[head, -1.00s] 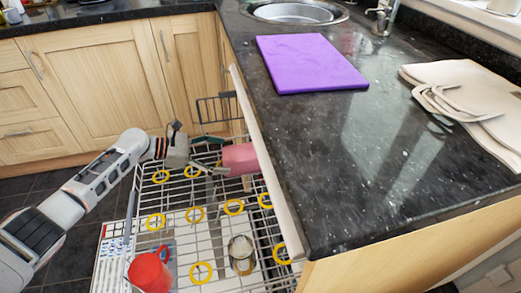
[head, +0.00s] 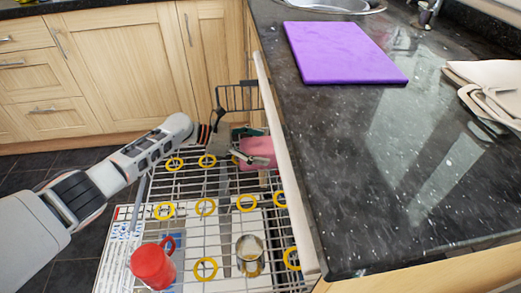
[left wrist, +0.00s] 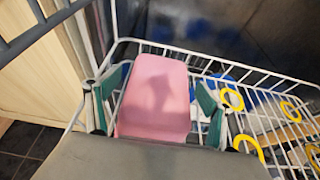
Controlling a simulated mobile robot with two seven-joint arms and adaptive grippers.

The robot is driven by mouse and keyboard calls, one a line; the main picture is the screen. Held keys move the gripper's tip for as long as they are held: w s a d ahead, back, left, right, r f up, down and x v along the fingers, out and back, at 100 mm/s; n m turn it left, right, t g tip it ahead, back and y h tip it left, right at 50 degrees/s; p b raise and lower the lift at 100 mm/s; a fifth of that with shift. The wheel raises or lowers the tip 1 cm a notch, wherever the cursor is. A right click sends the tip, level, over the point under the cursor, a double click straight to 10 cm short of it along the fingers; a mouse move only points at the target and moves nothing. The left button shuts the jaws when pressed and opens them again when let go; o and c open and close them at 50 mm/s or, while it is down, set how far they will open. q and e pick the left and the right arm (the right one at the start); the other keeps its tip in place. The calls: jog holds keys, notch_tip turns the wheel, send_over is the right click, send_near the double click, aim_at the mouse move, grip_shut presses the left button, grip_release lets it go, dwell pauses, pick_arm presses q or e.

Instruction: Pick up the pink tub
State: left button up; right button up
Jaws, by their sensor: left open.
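The pink tub (head: 258,152) sits in the far right part of the dishwasher rack (head: 188,233), close to the counter side. In the left wrist view the pink tub (left wrist: 155,98) lies between the two green-padded fingers of my left gripper (left wrist: 152,105), with its near end hidden by the gripper body. My left gripper (head: 243,145) is open at the tub in the head view. The fingers stand on either side of the tub; I cannot tell whether they touch it. My right gripper is not in view.
A red mug (head: 152,267) and a glass (head: 249,256) stand in the near part of the rack. Several yellow rings stick up from its wires. The dark counter (head: 350,160) edges the right side, with a purple board (head: 345,52) on it.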

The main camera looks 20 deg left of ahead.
pick_arm(q)
jog(key=shift+r, duration=0.15)
jog(key=c, duration=1.2)
jog(key=shift+r, duration=0.1)
